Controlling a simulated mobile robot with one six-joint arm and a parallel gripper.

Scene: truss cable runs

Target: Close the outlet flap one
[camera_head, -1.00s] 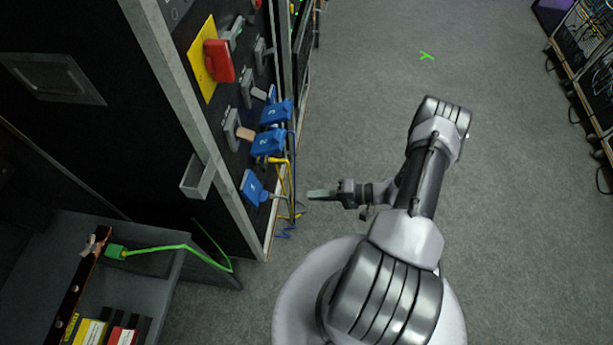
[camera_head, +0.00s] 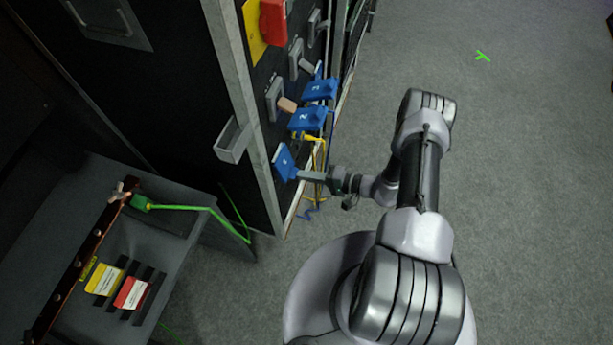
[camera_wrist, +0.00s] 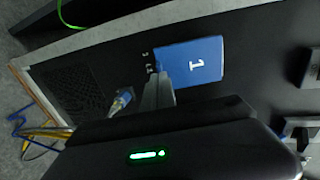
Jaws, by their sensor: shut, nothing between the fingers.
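The blue outlet flap one (camera_head: 286,162), marked 1, is the lowest of the blue flaps on the dark rack panel. In the head view it looks steeper than the flaps above it. The wrist view shows flap one (camera_wrist: 195,62) almost face-on, with its numeral sideways. My gripper (camera_head: 304,175) is shut and empty, its tips at the lower right edge of the flap. In the wrist view the shut fingers (camera_wrist: 158,88) reach the flap's left edge; I cannot tell whether they touch it.
Blue flap two (camera_head: 308,119) and blue flap three (camera_head: 320,89) stand out from the panel above. A yellow cable (camera_head: 322,150) hangs close by my gripper. A red switch handle (camera_head: 273,22) is higher up. A grey cart (camera_head: 62,215) stands at left. Floor to the right is clear.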

